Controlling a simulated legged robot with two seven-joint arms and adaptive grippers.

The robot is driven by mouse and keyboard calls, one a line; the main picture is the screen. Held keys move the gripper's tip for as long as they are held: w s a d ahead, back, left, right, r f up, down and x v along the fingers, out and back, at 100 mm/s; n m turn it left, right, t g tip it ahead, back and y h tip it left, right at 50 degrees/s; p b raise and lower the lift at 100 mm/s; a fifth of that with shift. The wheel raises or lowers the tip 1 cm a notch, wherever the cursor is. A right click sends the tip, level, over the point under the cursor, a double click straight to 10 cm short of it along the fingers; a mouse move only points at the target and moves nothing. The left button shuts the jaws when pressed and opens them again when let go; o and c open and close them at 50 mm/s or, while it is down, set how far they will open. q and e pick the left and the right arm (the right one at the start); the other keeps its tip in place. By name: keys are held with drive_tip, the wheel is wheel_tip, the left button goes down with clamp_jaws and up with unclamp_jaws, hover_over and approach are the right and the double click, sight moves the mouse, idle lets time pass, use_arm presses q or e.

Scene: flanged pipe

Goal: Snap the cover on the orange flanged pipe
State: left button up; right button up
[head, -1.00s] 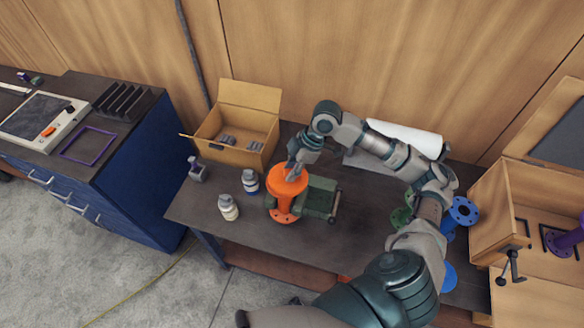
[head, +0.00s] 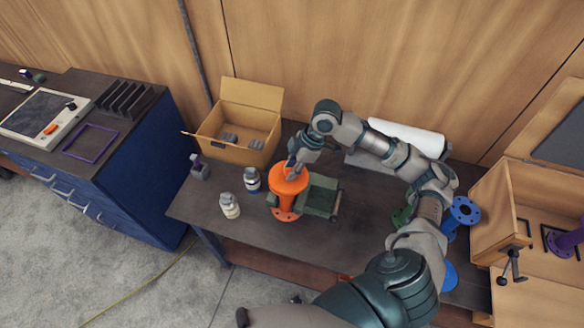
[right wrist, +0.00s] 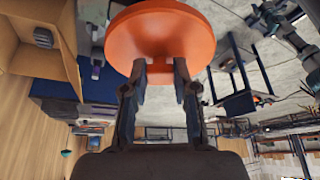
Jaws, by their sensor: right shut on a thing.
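The orange flanged pipe (head: 285,214) stands upright on the dark workbench, in a green fixture, with its lower flange showing. The round orange cover (head: 288,181) is over the pipe's top and hides most of it. My right gripper (head: 292,170) reaches the cover from behind and is shut on its edge. In the right wrist view the cover (right wrist: 160,38) shows as a broad disc between the two fingertips (right wrist: 160,75). Whether the cover is seated on the pipe or a little above it, I cannot tell. My left gripper is not in view.
A green clamp fixture (head: 321,196) stands right of the pipe. An open cardboard box (head: 215,152) is behind left. Blue flanged parts (head: 464,211) and a wooden crate (head: 492,210) are at right.

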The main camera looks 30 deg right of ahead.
drive_tip(key=shift+a+f, duration=0.15)
drive_tip(key=shift+a, duration=0.4)
drive_tip(key=shift+f, duration=0.1)
idle(1.0)
drive_tip(key=o, duration=1.5)
drive_tip(key=shift+d+r, duration=0.1)
drive_tip(key=shift+r, duration=2.65)
drive_tip(key=shift+c, duration=0.2)
clamp_jaws()
